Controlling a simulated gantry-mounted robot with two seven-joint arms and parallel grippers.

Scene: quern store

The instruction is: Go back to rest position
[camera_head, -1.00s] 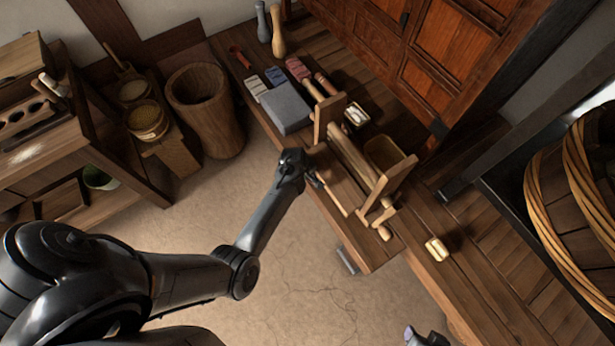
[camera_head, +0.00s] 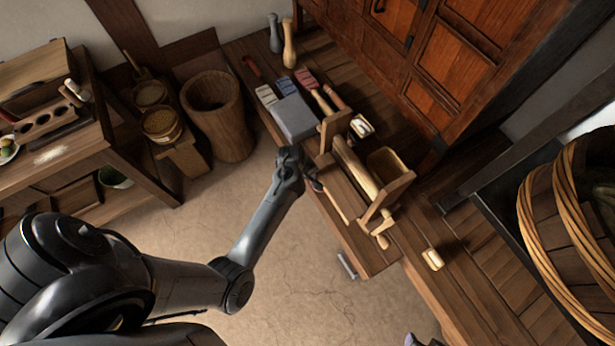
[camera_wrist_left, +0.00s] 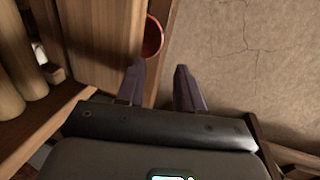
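My left gripper (camera_head: 314,184) is at the front edge of the wooden bench (camera_head: 342,240), beside a wooden frame with a roller (camera_head: 355,168). In the left wrist view its two dark fingers (camera_wrist_left: 160,82) stand apart with nothing visible held between them. A round thing with a red-orange rim (camera_wrist_left: 153,38) shows just beyond the fingers, partly hidden. My left arm reaches in from the lower left. A small purplish-grey tip at the bottom edge of the head view looks like part of my right gripper (camera_head: 411,340); its fingers cannot be made out.
A grey block (camera_head: 294,118), brushes (camera_head: 320,98) and a wooden box (camera_head: 388,165) are on the bench. A pale block (camera_head: 432,259) lies to the right. A wooden mortar (camera_head: 217,115) and a shelf (camera_head: 75,145) stand left. The floor (camera_head: 310,290) before the bench is clear.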

